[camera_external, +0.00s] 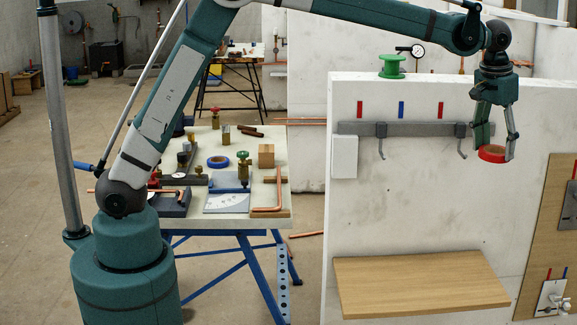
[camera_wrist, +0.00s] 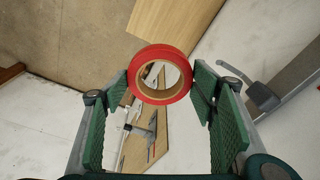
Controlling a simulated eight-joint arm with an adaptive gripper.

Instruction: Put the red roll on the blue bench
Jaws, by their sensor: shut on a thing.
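The red roll (camera_external: 492,156) is a ring with a tan core. It is held in the air in front of the white wall, at the right in the external view. My gripper (camera_external: 495,150) points down and is shut on the roll, with one finger at each side. In the wrist view the red roll (camera_wrist: 160,52) sits between the two green finger pads near their tips. The blue bench (camera_external: 240,225) has a light top and blue legs and stands left of the wall, well left of my gripper. Its top holds several items.
A blue roll (camera_external: 218,161), a wooden block (camera_external: 266,156), a green-knobbed valve (camera_external: 243,169) and copper pipes crowd the bench. The white wall (camera_external: 400,215) carries a grey hook rail (camera_external: 410,129) and a wooden shelf (camera_external: 420,282) with a bare top. A green spool (camera_external: 392,67) stands atop the wall.

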